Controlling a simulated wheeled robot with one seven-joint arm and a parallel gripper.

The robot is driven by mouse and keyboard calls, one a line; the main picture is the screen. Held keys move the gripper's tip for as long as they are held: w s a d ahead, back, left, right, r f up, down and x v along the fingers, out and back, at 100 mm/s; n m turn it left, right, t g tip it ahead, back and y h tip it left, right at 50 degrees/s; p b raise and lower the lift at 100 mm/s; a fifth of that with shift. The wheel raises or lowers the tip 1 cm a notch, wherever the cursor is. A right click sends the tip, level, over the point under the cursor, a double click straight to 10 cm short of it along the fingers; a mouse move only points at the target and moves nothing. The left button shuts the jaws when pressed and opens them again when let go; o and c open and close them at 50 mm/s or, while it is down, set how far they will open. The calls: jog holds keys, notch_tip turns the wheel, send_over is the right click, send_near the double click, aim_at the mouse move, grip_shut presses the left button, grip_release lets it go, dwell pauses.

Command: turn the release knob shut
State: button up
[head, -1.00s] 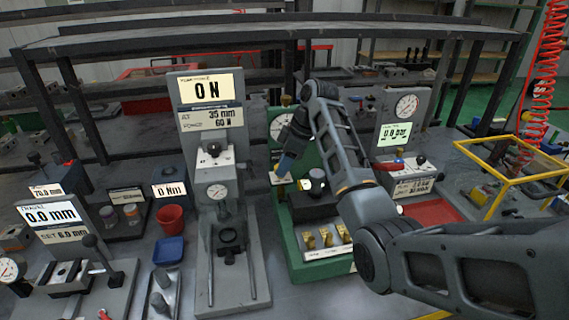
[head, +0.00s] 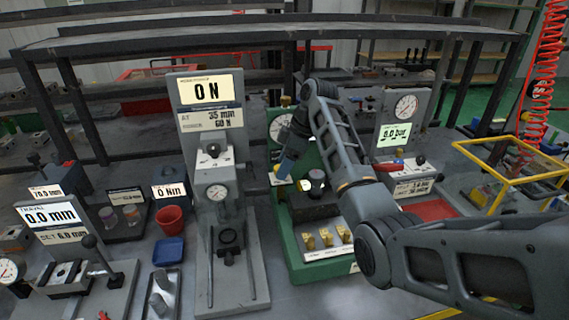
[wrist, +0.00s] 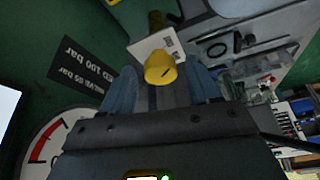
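The green valve block (head: 308,265) stands right of centre in the head view, with a round dial (head: 280,127) on its back plate. A yellow knob (wrist: 160,68), with a white tag (wrist: 150,45) behind it, is between my fingers in the wrist view. I cannot read the tag, so I cannot tell for certain that this is the release knob. My gripper (wrist: 163,92) is open, one blue finger on each side of the knob with gaps showing. In the head view my gripper (head: 287,166) points down at the block, partly hidden by my arm.
Several brass fittings (head: 327,238) sit on the block's front shelf. A grey press (head: 225,235) reading 0 N stands close on the left. A pressure gauge stand (head: 408,105) and a yellow frame (head: 500,170) are on the right. A red cup (head: 170,218) is farther left.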

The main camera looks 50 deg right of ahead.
jog(key=shift+o, duration=0.2)
jog(key=v, duration=0.7)
jog(key=shift+r, duration=0.4)
jog(key=shift+s+d, duration=0.1)
